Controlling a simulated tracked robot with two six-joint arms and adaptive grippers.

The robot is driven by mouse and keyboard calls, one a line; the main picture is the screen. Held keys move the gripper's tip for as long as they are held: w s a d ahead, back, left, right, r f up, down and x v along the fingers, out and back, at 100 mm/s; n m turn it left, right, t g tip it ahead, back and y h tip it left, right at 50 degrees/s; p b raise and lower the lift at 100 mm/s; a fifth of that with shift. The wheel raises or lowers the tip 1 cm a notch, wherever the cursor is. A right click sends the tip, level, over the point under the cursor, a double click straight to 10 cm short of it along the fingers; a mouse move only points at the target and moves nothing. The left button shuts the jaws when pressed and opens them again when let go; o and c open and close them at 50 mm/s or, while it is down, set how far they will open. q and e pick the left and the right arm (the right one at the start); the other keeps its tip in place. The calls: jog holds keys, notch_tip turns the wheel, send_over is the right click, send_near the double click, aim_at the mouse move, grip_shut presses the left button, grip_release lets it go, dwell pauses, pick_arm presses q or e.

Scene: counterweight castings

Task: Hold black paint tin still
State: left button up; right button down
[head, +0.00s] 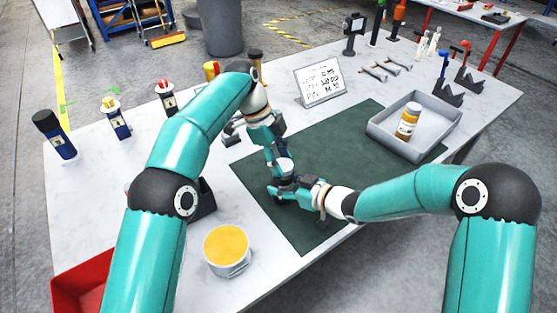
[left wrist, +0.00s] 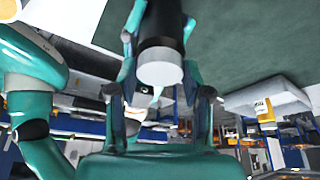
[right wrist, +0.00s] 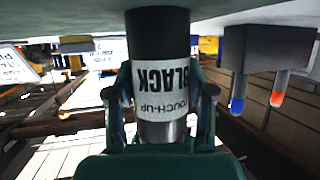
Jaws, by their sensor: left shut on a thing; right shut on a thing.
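The black paint tin (head: 284,165) stands on the dark green mat (head: 320,150), mostly hidden by my grippers in the head view. In the right wrist view the tin (right wrist: 160,88) shows inverted, with a dark body, a silver end and a white label reading BLACK TOUCH-UP. My right gripper (head: 287,188) is shut on it, fingers on both sides. In the left wrist view the tin's pale end (left wrist: 160,72) lies between the fingers of my left gripper (left wrist: 163,98), which is also shut on the tin. The exact left contact is hard to see.
A tub of yellow paint (head: 226,246) is at the front left. Several labelled tins line the left side. A printed board (head: 319,82) and spanners (head: 375,73) stand behind.

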pick_arm(q)
jog(key=shift+d, duration=0.1)
jog(key=o, duration=0.7)
jog(key=shift+r, duration=0.1)
jog(key=shift+r, duration=1.55)
jog(key=shift+s+r, duration=0.15)
jog(key=shift+r, duration=0.4)
jog(key=o, duration=0.5)
